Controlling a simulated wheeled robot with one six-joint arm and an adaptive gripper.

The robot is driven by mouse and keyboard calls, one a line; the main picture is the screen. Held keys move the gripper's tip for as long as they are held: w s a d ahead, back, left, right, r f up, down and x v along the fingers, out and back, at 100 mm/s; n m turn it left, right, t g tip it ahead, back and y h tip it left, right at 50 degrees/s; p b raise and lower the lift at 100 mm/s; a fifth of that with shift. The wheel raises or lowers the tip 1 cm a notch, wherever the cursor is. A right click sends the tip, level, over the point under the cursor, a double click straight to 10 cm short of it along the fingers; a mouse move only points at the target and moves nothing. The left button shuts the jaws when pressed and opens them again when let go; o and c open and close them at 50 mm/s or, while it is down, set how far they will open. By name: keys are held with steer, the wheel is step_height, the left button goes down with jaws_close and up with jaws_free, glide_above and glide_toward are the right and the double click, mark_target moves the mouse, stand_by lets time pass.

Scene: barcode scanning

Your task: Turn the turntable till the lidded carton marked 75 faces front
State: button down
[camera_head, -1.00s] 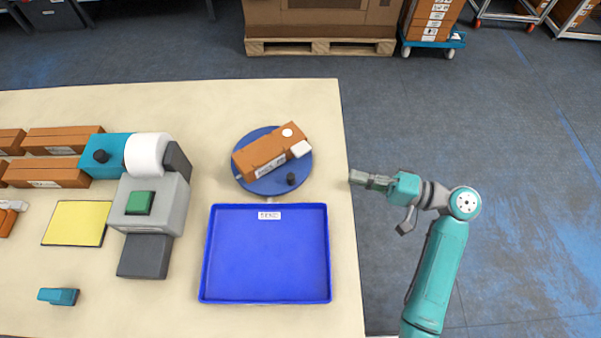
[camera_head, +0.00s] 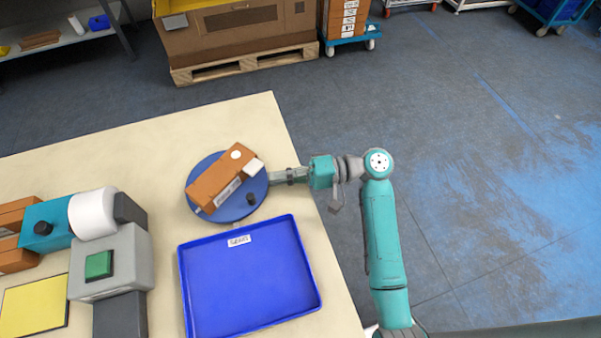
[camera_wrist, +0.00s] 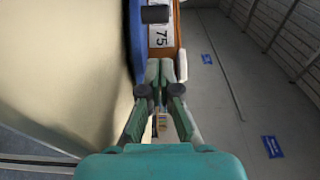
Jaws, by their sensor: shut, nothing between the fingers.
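The blue round turntable (camera_head: 233,212) stands on the table behind the blue tray. The brown lidded carton (camera_head: 219,177) lies across it at a slant, with a white round spot on top and a white piece at its right end. In the wrist view the carton's white label (camera_wrist: 161,37) reads 75. A dark knob (camera_head: 250,199) stands on the turntable's front right part and also shows in the wrist view (camera_wrist: 155,14). My gripper (camera_head: 273,177) is shut and empty at the turntable's right edge, close to the carton's right end. I cannot tell whether it touches.
The blue tray (camera_head: 187,295) lies in front of the turntable. A grey device with a green button (camera_head: 99,264) and a white roll (camera_head: 92,213) stand to the left, beside a yellow pad (camera_head: 35,305).

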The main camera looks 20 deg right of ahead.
mark_target(255, 200)
steer(key=shift+s+a, duration=0.6)
steer(key=shift+a, duration=0.3)
steer(key=shift+s+a, duration=0.55)
steer(key=shift+a, duration=0.3)
steer(key=shift+s+a+m+t, duration=0.5)
steer(key=shift+s+m+t, duration=0.15)
steer(key=shift+t, duration=0.25)
steer(key=shift+s+a+h, duration=0.3)
steer(key=shift+s, duration=0.05)
